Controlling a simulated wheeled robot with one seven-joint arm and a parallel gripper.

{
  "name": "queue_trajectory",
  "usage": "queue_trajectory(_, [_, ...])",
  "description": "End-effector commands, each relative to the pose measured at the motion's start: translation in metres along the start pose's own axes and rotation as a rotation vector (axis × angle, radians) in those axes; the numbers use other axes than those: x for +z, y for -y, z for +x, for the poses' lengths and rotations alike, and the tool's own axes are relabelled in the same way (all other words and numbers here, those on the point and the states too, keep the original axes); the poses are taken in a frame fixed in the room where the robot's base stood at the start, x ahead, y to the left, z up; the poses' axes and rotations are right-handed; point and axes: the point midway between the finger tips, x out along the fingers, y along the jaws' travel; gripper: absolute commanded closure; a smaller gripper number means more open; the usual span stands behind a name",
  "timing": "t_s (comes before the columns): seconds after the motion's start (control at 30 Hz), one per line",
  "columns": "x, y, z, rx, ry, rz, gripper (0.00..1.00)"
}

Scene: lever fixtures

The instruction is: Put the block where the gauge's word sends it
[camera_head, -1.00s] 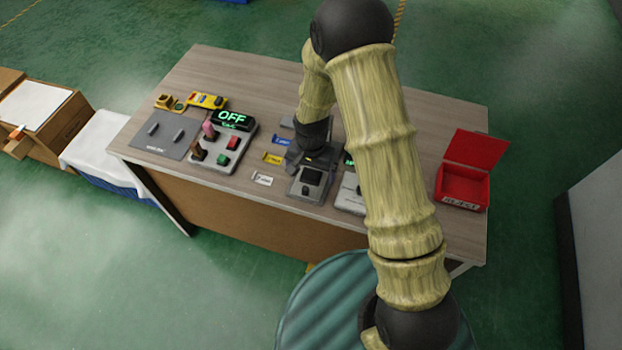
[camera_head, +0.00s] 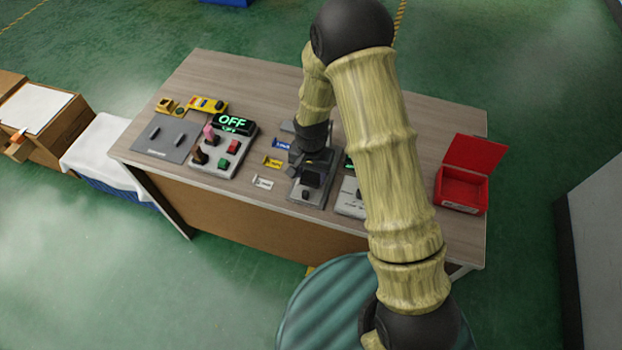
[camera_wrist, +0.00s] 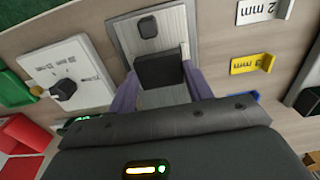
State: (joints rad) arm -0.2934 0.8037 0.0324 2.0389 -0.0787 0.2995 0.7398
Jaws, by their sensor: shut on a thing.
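My gripper (camera_wrist: 160,84) is shut on a dark block (camera_wrist: 162,68), with one purple-grey finger on each side of it in the wrist view. The block is over a grey metal fixture plate (camera_wrist: 148,42), which has a small dark knob at its far end. I cannot tell whether the block touches the plate. In the head view the dark block (camera_head: 312,179) shows at the plate (camera_head: 309,197), just below my dark wrist. I cannot make out a word on this fixture. A red open-lidded bin (camera_head: 462,187) stands at the table's right end, its front label unreadable.
White (camera_head: 263,182), yellow (camera_head: 273,161) and blue (camera_head: 282,143) label tags lie left of the fixture; the wrist view reads "2 mm" on the white one. A white dial panel (camera_wrist: 68,78) is beside the plate. A lever panel (camera_head: 226,152) has a display reading OFF (camera_head: 231,121).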

Motion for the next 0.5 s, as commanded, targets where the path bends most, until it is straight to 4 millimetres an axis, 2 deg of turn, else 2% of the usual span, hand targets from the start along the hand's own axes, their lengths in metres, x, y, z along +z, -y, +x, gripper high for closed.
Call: queue_trajectory(0.5, [0.000, 0.000, -0.023, 0.000, 0.000, 0.000, 0.64])
